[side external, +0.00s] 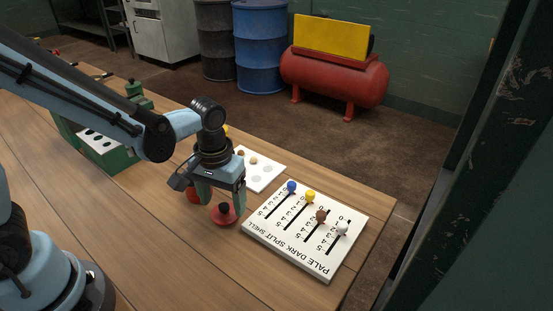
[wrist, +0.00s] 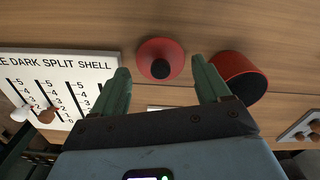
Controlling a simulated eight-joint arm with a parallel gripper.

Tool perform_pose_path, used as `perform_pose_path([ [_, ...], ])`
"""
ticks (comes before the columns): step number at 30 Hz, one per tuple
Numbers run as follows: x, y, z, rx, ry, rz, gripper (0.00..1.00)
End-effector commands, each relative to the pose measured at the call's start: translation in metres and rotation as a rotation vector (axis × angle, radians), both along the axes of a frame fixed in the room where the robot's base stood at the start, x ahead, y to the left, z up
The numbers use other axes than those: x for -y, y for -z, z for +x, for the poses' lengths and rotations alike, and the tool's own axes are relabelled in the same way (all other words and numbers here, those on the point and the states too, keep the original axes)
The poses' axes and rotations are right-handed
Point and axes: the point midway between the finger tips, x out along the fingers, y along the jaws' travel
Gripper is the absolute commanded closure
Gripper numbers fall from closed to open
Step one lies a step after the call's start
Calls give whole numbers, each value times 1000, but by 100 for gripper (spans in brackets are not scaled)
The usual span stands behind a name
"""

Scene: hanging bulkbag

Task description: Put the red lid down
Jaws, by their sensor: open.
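The red lid (side external: 223,215) has a dark knob on top and appears to lie flat on the wooden table, knob up. My gripper (side external: 222,197) is just above it, pointing down, with green fingers spread and nothing between them. In the wrist view the lid (wrist: 160,50) shows between and beyond the fingertips (wrist: 161,68), apart from both. A red round container (side external: 193,195) with a dark top stands beside the lid, partly hidden by my gripper; in the wrist view it (wrist: 238,72) is behind the right finger.
A white board (side external: 327,268) with numbered slots and coloured knobs lies right of the lid. A green-sided box (side external: 115,158) with a holed top stands at the left. The table front is clear.

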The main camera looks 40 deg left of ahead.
Motion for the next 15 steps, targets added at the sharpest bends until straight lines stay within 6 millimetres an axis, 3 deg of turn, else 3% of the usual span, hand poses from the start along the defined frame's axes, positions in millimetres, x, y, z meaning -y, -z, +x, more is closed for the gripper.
perform_pose_path([
  [15, 0, -76, 0, 0, 0, 0, 24],
])
